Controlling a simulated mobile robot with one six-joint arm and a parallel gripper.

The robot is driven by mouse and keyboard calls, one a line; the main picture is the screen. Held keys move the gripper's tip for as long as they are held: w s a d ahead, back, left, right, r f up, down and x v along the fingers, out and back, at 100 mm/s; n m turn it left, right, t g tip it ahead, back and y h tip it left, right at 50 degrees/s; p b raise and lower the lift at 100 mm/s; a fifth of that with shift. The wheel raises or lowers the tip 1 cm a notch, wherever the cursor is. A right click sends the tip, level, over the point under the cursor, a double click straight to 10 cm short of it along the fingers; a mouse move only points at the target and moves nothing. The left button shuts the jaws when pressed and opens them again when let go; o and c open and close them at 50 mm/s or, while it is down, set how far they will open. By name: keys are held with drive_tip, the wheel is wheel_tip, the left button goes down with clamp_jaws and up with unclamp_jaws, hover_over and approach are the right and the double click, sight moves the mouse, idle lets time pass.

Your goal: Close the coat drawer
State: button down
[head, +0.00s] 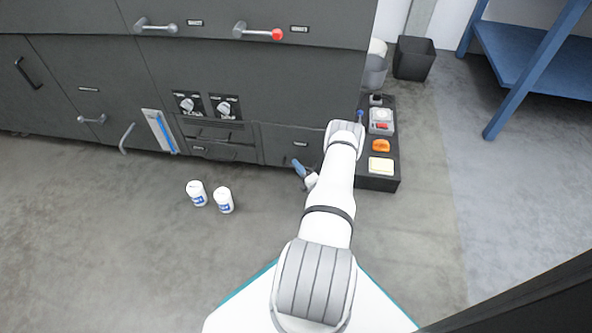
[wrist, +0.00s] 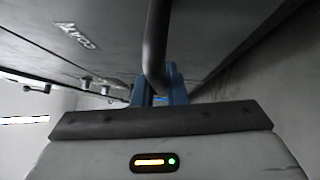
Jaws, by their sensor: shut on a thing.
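The coat drawer (head: 285,140) is the dark grey front with a small label at the lower right of the cabinet in the head view. In the wrist view its labelled front (wrist: 220,30) fills the top, and a dark bar handle (wrist: 155,40) runs down from it. My gripper (wrist: 160,85) has its blue fingers shut on this handle. In the head view my gripper (head: 299,167) is low in front of the drawer, partly hidden by my arm. How far the drawer stands out is hard to tell.
Two white jars (head: 211,196) stand on the floor left of my gripper. A dark low tray (head: 378,183) with several small items lies right of my arm. Above are two knobs (head: 207,106) and a red-tipped handle (head: 257,32). The floor in front of the cabinet is otherwise clear.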

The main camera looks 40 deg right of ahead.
drive_tip(key=c, duration=1.5)
unclamp_jaws()
drive_tip(key=shift+w+d, duration=0.15)
drive_tip(key=s, duration=0.2)
drive_tip(key=s+p, duration=0.1)
drive_tip(key=s, duration=0.2)
drive_tip(key=s+f+p, duration=0.1)
drive_tip(key=s, duration=0.1)
drive_tip(key=shift+s+a, duration=0.25)
drive_tip(key=shift+s, duration=0.15)
